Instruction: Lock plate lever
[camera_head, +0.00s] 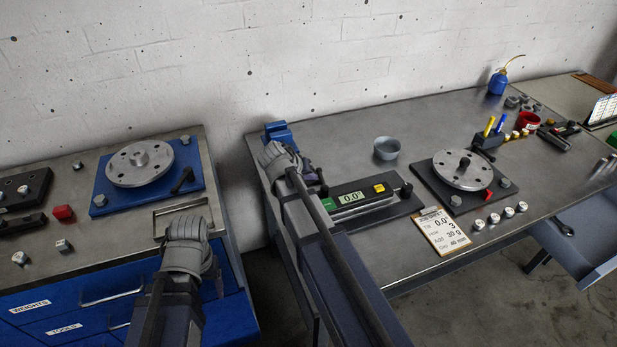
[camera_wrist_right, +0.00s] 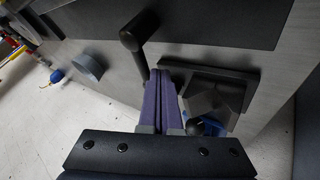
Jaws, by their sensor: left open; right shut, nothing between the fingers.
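A black lever (camera_wrist_right: 137,45) with a thick round end stands beside a dark base plate in the right wrist view. My right gripper (camera_wrist_right: 165,75) has its purple fingers shut, empty, close beside the lever. I cannot tell if they touch it. In the head view my right gripper (camera_head: 309,174) is partly hidden by its wrist, left of the black instrument base (camera_head: 375,214) with a green 0.0° readout. Another black lever (camera_head: 182,180) sits on the blue plate (camera_head: 112,203) on the left cart. My left gripper (camera_head: 216,279) is by the cart's front right corner, mostly hidden.
A blue vise (camera_head: 279,132) stands behind my right wrist; a grey bowl (camera_head: 386,148) is further right. A rotor (camera_head: 461,170) sits on a dark plate beyond the clipboard (camera_head: 443,231). Loose blocks lie on the cart.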

